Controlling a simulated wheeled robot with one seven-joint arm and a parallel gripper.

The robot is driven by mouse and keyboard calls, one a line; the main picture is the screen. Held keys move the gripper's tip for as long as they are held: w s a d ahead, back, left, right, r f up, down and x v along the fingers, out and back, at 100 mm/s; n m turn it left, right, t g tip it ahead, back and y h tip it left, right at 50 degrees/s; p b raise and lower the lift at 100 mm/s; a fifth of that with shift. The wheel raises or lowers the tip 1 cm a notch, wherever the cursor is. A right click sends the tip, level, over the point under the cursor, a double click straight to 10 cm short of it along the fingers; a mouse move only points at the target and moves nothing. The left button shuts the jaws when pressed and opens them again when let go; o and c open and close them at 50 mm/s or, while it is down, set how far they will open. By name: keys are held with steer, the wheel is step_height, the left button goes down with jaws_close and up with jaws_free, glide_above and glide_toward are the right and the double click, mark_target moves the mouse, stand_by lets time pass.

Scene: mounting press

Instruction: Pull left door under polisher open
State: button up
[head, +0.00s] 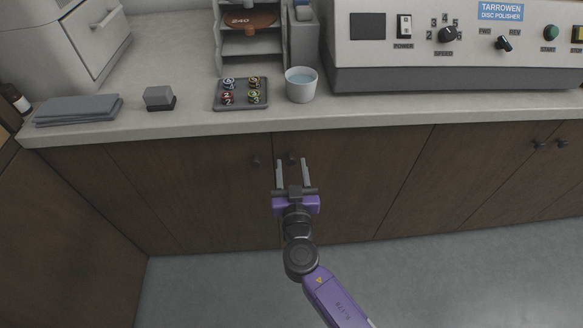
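The disc polisher (455,60) stands on the counter at the right. Below the counter are dark brown wooden doors, all shut. One door (360,185) lies below the polisher's left end, with a dark round knob (291,158) at its upper left. Farther right is another door (470,180), with its knob (538,144) at its upper right. My gripper (292,162) is open, its two grey fingers apart and pointing at the cabinet front. The knob of the nearer door shows between the fingertips; I cannot tell whether they reach around it. Nothing is held.
A left neighbouring door (190,190) has its knob (256,161) just left of my gripper. Another knob (562,143) is at far right. On the counter (200,124) above stand a white cup (301,86) and a grey tray (242,105). The grey floor (430,285) is clear.

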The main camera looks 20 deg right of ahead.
jaws_close()
stand_by(1.2)
